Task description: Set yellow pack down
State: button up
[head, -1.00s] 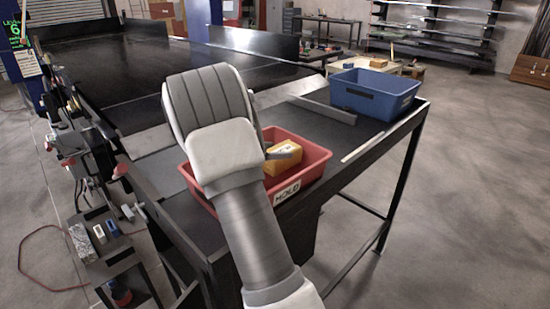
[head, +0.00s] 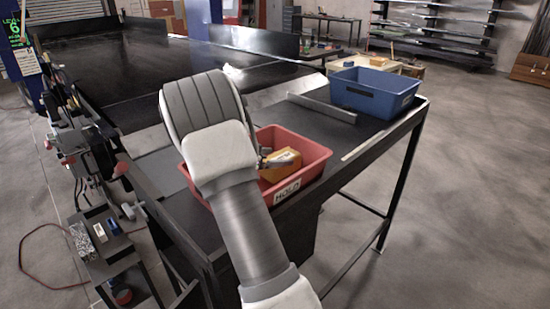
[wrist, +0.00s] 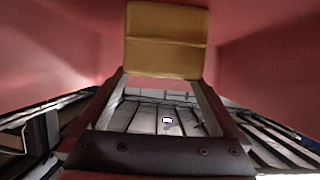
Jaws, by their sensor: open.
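The yellow pack (head: 283,168) is inside the red tray (head: 310,180) marked HOLD, at the near end of the dark table. It also shows at the top of the wrist view (wrist: 165,42), with the red tray walls on both sides. My gripper (head: 270,160) reaches down into the tray at the pack. In the wrist view my gripper's jaws (wrist: 162,84) are apart, with the pack at their tips. My arm hides the left part of the tray, and whether the jaws still touch the pack cannot be told.
A blue bin (head: 375,92) stands to the right on the same table, behind a low grey rail (head: 322,107). Red-knobbed equipment (head: 85,150) lines the left side.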

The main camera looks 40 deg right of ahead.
jog(key=v, duration=0.7)
jog(key=shift+a+r+b, duration=0.1)
jog(key=shift+a+b, duration=0.15)
jog(key=shift+b, duration=0.05)
